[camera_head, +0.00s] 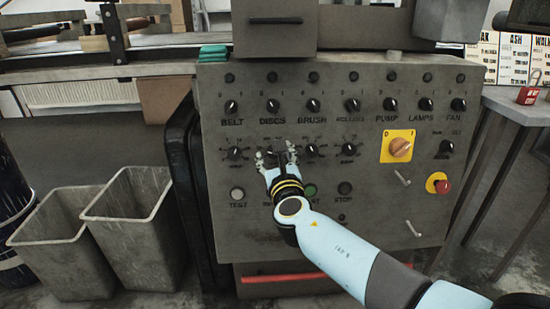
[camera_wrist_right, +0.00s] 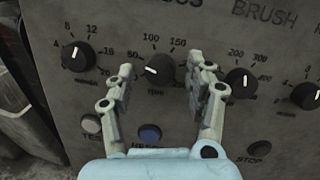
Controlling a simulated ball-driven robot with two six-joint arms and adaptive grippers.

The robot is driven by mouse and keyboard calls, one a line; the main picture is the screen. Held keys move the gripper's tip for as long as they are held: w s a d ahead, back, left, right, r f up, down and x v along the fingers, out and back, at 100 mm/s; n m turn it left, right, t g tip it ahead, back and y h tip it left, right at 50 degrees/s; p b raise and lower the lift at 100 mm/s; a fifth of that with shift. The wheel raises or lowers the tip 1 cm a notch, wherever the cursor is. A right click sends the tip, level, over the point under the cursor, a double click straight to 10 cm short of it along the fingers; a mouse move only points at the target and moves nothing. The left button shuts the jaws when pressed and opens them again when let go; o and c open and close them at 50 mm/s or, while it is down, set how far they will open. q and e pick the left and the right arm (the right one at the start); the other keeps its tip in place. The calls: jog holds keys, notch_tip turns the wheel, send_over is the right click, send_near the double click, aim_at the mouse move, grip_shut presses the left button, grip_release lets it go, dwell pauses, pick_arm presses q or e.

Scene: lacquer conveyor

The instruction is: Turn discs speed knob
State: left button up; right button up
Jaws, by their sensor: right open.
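The discs speed knob (camera_wrist_right: 160,68) is a round black knob with a white pointer, below a printed scale with 50, 100 and 150. In the wrist view it sits between the two fingers of my right gripper (camera_wrist_right: 163,72), with a gap visible on each side. The pointer is tilted up to the left. In the head view my right gripper (camera_head: 275,156) is open at the panel below the DISCS switch (camera_head: 272,105) and mostly hides the speed knob. Whether the fingertips reach the panel face is unclear. My left gripper is not in view.
The belt speed knob (camera_wrist_right: 78,56) and brush speed knob (camera_wrist_right: 242,82) flank it closely. A blue button (camera_wrist_right: 150,134) is below. The grey panel (camera_head: 220,205) also has a yellow-plated switch (camera_head: 397,147) and a red stop button (camera_head: 442,186). Grey bins (camera_head: 130,215) stand left.

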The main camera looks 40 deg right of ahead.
grip_shut()
dwell(0.3)
